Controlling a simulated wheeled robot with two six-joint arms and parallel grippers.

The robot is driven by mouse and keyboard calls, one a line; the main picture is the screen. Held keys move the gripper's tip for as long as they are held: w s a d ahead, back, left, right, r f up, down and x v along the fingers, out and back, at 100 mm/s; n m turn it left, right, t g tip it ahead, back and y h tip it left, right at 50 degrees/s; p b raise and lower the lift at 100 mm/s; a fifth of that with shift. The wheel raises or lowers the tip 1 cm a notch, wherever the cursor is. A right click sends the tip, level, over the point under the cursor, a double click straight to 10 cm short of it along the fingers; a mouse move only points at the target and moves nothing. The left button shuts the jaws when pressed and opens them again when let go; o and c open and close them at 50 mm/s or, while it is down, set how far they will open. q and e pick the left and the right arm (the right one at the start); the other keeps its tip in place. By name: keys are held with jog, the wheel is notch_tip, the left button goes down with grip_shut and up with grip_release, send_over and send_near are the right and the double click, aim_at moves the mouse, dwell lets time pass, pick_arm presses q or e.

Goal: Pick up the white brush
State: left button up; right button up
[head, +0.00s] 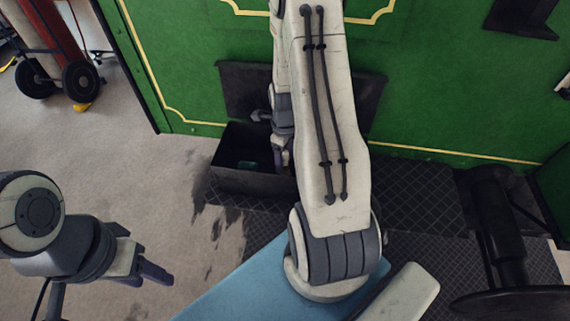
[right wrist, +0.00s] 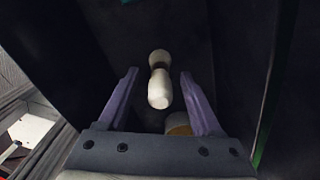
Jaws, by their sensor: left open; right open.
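A white, rounded object that looks like the white brush (right wrist: 160,92) lies in the dark box, seen in the right wrist view. My right gripper (right wrist: 160,74) is open, with its two purple fingers on either side of the white object, apart from it. In the head view my right arm reaches down to the black box (head: 252,184), and the brush is hidden there. My left gripper (head: 152,275) is open and empty over the floor at the lower left.
A small green thing (head: 248,165) lies in the box. A pale, yellowish piece (right wrist: 178,124) sits near the right finger's base. The box walls are close around the right gripper. The green tram side (head: 430,90) rises behind. A wheeled cart (head: 62,72) stands at the upper left.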

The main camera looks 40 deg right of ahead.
jog(key=shift+f, duration=0.3)
grip_shut()
jog(key=shift+r, duration=0.1)
jog(key=shift+r, duration=0.6)
notch_tip(320, 180, up, 3)
jog(key=shift+w+f+b, duration=0.1)
jog(key=shift+f+b, duration=0.1)
jog(key=shift+b, duration=0.2)
jog(key=s+d+r+b, duration=0.1)
jog(key=s+d+r, duration=0.4)
jog(key=s, duration=0.5)
notch_tip(320, 180, up, 2)
jog(key=shift+s+d+r+b, duration=0.1)
jog(key=shift+s+d+b, duration=0.1)
jog(key=shift+d+b, duration=0.1)
